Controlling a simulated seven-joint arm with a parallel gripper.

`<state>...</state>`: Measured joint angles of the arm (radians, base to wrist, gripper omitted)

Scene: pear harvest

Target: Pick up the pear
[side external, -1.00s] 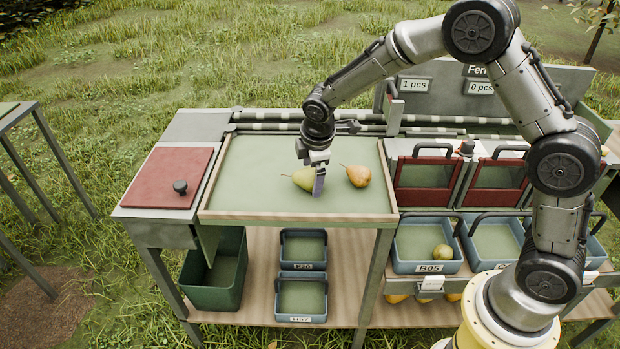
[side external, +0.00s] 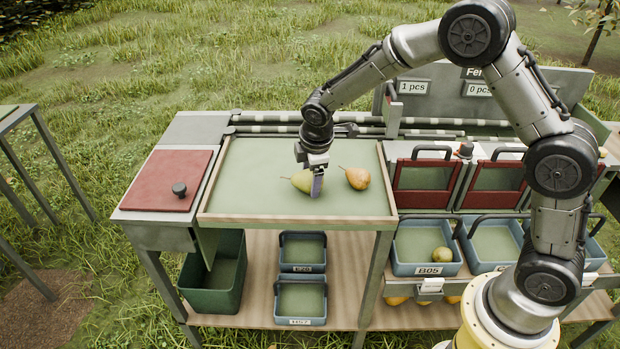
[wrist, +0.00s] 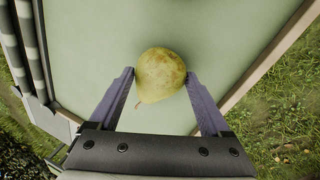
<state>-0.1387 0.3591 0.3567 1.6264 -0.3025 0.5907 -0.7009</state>
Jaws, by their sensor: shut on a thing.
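A green pear (side external: 303,181) lies on the green tray surface (side external: 255,165) in the side external view. My gripper (side external: 316,186) is down at the tray around this pear, its fingers shut on it. In the wrist view the green pear (wrist: 160,75), with brownish speckles and its stem toward the lower left, sits between the two purple fingers of my gripper (wrist: 161,78). In the side view a finger hides part of the pear. A second pear, orange-yellow (side external: 357,178), lies on the tray just to the right, apart from my gripper.
A red lid with a black knob (side external: 168,180) is left of the tray. Red-framed bins (side external: 428,176) stand to the right. Below are blue crates, one labelled B05 (side external: 428,269) with a fruit, and a dark green bin (side external: 212,285). The tray has a raised wooden rim (side external: 290,219).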

